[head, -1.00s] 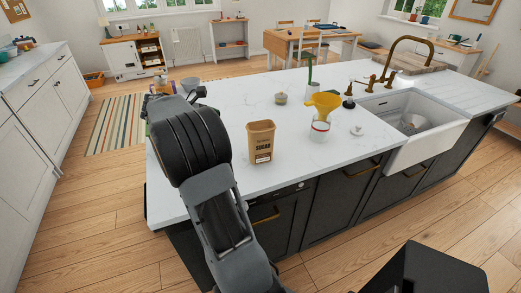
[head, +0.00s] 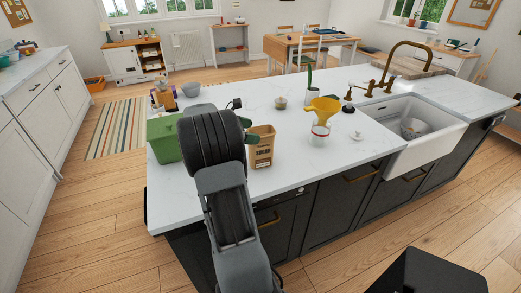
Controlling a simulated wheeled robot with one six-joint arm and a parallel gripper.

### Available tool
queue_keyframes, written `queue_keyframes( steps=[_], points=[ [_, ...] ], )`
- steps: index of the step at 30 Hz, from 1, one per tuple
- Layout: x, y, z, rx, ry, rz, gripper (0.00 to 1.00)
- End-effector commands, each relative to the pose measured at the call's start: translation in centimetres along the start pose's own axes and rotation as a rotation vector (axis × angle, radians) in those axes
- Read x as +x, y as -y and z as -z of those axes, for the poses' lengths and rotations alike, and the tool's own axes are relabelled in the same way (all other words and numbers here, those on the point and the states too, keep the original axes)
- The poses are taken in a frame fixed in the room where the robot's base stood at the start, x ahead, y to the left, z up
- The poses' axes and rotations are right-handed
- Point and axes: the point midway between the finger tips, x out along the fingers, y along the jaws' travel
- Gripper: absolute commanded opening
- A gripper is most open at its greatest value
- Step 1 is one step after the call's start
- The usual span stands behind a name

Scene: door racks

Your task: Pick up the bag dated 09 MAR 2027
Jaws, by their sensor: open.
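A brown paper bag marked SUGAR (head: 262,150) stands upright near the front edge of the white island counter. Its small print is too small to read, so I cannot tell its date. My arm reaches over the counter just left of this bag and covers its left edge. My gripper is hidden behind my own arm; only small dark parts show past its right side. No other dated bag can be made out.
A green bin (head: 163,138) stands left of my arm, with a grey bowl (head: 191,89) and small packages (head: 164,97) behind. A yellow funnel (head: 323,109) sits on a white jar (head: 319,135) right of the bag. The white sink (head: 411,125) is farther right.

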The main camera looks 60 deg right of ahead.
Motion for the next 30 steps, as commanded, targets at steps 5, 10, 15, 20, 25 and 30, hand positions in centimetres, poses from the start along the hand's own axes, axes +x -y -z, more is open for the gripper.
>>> queue_keyframes(
  steps=[5,10,15,20,25,30],
  points=[
    [2.4,0.1,-0.1,-0.001,0.000,0.003,0.92],
    [3.3,0.1,0.0,0.000,-0.001,0.002,0.92],
    [3.4,0.1,0.0,0.000,-0.001,0.001,0.92],
    [3.3,0.1,0.0,0.000,-0.001,0.001,0.81],
    [3.3,0.1,0.0,0.000,-0.001,0.001,0.65],
    [3.3,0.1,0.0,0.000,-0.001,0.001,0.48]
  ],
)
